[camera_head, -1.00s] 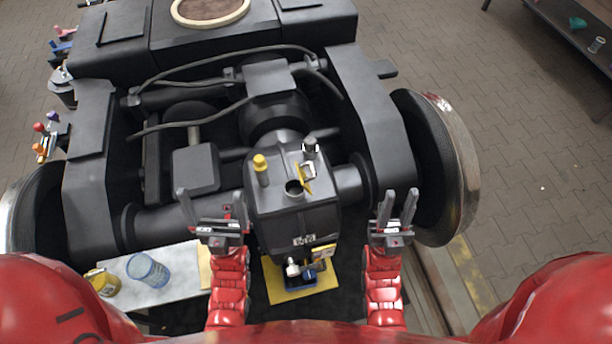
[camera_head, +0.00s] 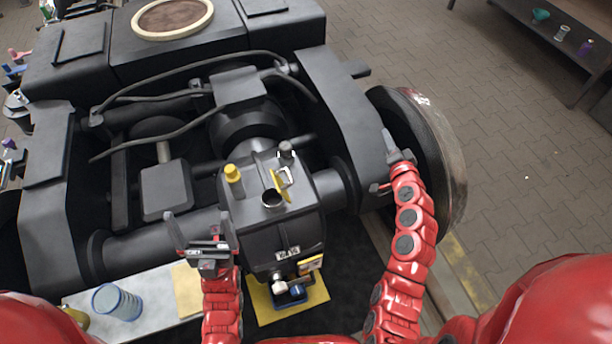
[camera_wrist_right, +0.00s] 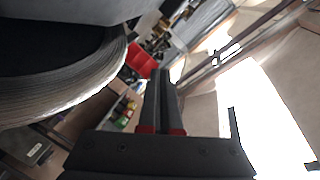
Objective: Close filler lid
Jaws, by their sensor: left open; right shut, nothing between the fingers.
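The filler opening (camera_head: 272,198) is a round dark hole on top of the dark gearbox (camera_head: 270,235). The yellow filler lid (camera_head: 281,183) stands raised beside the hole, at its far right edge, with a light metal latch piece by it. My left gripper (camera_head: 200,226) is open and empty, to the left of the gearbox and a little lower in the picture. My right gripper (camera_head: 388,140) is at the right of the gearbox, by the wheel, pointing away. In the right wrist view its fingers (camera_wrist_right: 164,85) are together with nothing between them.
A yellow-capped plug (camera_head: 233,178) and a dark knob (camera_head: 286,152) rise from the gearbox top. The wheel (camera_head: 440,150) is close to my right gripper. Below are a blue cup (camera_head: 117,303) on a pale board and a yellow mat (camera_head: 262,306). Hoses cross the frame behind.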

